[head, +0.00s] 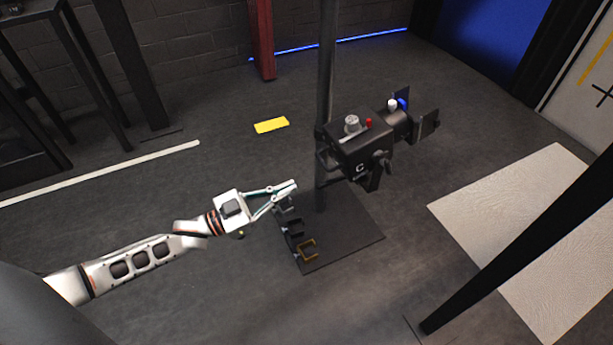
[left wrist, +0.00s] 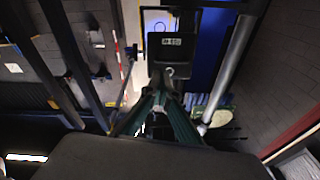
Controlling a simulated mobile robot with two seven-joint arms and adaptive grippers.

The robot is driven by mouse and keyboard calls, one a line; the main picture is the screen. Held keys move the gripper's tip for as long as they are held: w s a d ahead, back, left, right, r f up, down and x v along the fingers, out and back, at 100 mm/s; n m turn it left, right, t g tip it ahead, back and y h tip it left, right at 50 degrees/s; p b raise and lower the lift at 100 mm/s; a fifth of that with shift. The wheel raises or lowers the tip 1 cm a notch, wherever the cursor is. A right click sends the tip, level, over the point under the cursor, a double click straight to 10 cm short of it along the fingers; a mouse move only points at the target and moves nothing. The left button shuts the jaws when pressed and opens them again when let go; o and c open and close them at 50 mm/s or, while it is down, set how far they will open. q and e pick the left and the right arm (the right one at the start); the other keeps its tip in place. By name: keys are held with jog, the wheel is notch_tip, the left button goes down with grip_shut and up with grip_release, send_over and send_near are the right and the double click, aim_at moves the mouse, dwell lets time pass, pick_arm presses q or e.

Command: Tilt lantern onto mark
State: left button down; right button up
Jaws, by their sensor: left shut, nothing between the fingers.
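The lantern (head: 365,145) is a black box-shaped lamp with flaps at its right end, mounted on a dark upright pole (head: 326,90). In the left wrist view a black boxy body, which looks like the lantern (left wrist: 171,47), is just beyond the fingers. My left gripper (head: 293,187) is shut and empty, left of the pole and lower in the picture than the lantern. Its fingertips also show in the left wrist view (left wrist: 160,100). Whether they touch anything is unclear. A black cross mark (head: 603,93) shows partly on a pale panel at the right edge. My right gripper is out of view.
The pole stands on a dark base plate (head: 350,247). Several small black brackets, one yellow-edged (head: 307,249), line its left side. A yellow floor strip (head: 271,125) lies behind. A pale mat (head: 530,230) and a slanting black post (head: 520,235) are at right.

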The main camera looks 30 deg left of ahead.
pick_arm(q)
notch_tip(320, 180, down, 5)
jog(key=w+m+b, duration=0.2)
jog(key=m+b, duration=0.1)
jog(key=m, duration=3)
jog(key=w+d+r+p, duration=0.1)
jog(key=w+d+r, duration=0.3)
jog(key=w, duration=0.3)
jog(key=shift+d+r+m+g+y, duration=0.3)
jog(key=shift+d, duration=0.15)
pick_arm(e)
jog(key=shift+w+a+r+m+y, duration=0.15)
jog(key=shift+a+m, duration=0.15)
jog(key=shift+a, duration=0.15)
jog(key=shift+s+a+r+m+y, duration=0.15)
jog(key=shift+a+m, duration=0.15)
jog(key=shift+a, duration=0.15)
